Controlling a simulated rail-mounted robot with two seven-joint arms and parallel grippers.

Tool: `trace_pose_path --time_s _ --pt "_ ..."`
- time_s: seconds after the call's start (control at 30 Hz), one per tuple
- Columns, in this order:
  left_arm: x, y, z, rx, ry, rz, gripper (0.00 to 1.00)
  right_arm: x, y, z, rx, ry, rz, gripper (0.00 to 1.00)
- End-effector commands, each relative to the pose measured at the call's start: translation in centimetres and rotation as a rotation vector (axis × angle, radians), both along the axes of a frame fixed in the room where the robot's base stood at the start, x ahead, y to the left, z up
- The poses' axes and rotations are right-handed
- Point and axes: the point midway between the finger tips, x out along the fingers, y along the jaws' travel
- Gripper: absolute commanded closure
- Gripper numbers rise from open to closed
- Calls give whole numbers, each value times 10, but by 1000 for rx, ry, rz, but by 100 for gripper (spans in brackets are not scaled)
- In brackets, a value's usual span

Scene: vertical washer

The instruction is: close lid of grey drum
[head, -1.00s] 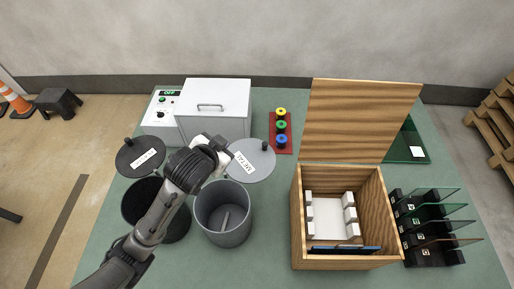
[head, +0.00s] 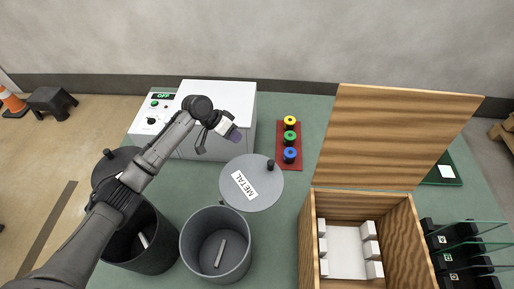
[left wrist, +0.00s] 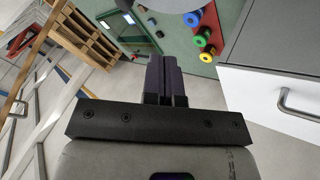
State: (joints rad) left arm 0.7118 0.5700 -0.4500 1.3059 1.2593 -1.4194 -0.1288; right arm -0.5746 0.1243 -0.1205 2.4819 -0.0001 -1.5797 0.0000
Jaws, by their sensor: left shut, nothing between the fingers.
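The grey drum (head: 187,240) stands open on the table, with a grey bar (head: 220,252) inside. Its round grey lid (head: 262,198) is open behind the drum's back rim, with a "METAL" label and a black knob (head: 270,164). My left gripper (head: 235,135) is shut and empty. In the head view it shows just beyond the lid's far edge, in front of the white box, apart from the knob. In the left wrist view the dark fingers (left wrist: 166,75) are together with nothing between them. My right gripper is not in view.
A black drum (head: 165,258) with an open black lid (head: 104,170) stands to the left. The white box (head: 240,98) is behind. A red board (head: 290,163) with coloured spools and an open wooden box (head: 400,215) are to the right.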

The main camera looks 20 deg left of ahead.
Motion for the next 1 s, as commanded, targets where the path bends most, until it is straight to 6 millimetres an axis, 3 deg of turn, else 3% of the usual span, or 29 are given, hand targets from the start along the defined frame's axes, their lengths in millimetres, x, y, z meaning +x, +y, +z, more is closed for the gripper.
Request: trace_pose_path --time_s 0.17,0.63,1.0 --pt "4 -10 -15 4 -15 -15 100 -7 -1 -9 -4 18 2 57" --pt "24 -57 -83 7 -15 -14 100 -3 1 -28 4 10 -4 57" --pt "13 -90 -80 8 -17 -15 100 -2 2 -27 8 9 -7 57"
